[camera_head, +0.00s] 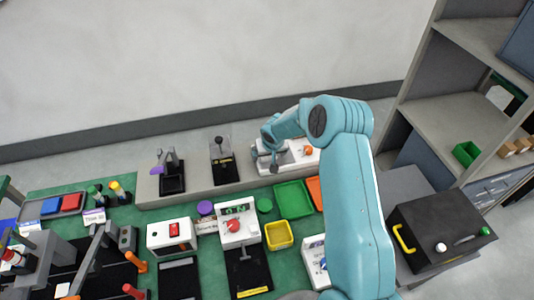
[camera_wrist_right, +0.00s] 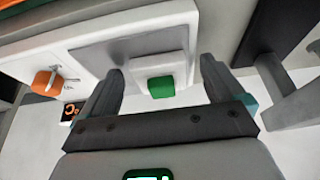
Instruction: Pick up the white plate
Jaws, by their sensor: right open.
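My right arm reaches over the bench in the head view, and its gripper (camera_head: 268,158) is at the white device (camera_head: 296,158) on the raised grey ledge. In the right wrist view the gripper (camera_wrist_right: 162,75) is open, with its two dark fingers apart. A small white square piece (camera_wrist_right: 146,64) with a green block (camera_wrist_right: 161,87) at its near edge shows between and just beyond the fingers. It may be the white plate; I cannot tell for certain. The fingers do not visibly grip it. My left gripper does not show.
An orange knob (camera_wrist_right: 46,82) is left of the fingers on the device. A black-based fixture (camera_head: 222,162) stands left on the ledge. The green bench holds a green tray (camera_head: 293,199), a yellow bin (camera_head: 279,235) and other devices. A shelf (camera_head: 455,120) stands at right.

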